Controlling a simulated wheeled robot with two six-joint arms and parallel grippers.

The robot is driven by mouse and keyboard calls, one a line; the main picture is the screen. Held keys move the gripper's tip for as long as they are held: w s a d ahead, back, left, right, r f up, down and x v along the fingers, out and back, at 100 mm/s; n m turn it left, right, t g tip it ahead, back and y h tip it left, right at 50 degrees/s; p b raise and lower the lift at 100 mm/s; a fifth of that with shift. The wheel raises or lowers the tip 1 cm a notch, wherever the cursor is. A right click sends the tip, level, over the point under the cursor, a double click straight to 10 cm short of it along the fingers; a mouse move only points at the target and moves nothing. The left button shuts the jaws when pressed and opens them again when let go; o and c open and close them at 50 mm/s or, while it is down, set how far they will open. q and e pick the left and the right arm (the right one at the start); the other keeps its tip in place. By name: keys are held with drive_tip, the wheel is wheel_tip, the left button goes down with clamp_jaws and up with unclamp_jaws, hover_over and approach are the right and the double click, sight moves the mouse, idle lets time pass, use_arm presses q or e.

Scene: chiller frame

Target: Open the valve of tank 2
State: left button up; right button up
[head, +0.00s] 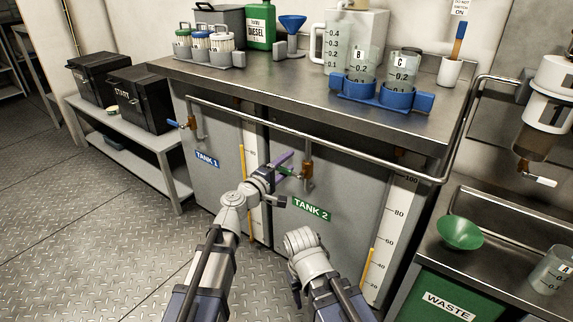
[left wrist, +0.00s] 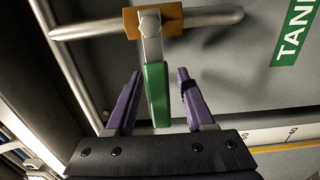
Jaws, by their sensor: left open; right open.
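The tank 2 valve (head: 308,172) sits on a pipe on the front of the cabinet, above the green TANK 2 label (head: 311,209). Its brass body and green lever (left wrist: 157,95) show in the left wrist view. My left gripper (head: 283,163) is open at the valve. Its purple fingers stand on either side of the lever, with a gap visible on both sides. The lever points back toward the palm. My right gripper is low in the head view, by my right wrist (head: 304,243); its fingers are hidden.
The tank 1 valve (head: 190,123) with a blue lever is farther left. A metal rail (head: 350,160) runs along the counter front. A waste bin (head: 450,303) and green bowl (head: 460,233) are at right. Floor (head: 120,235) is clear at left.

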use_arm(q)
drive_tip(key=shift+c, duration=0.3)
clamp_jaws()
idle(1.1)
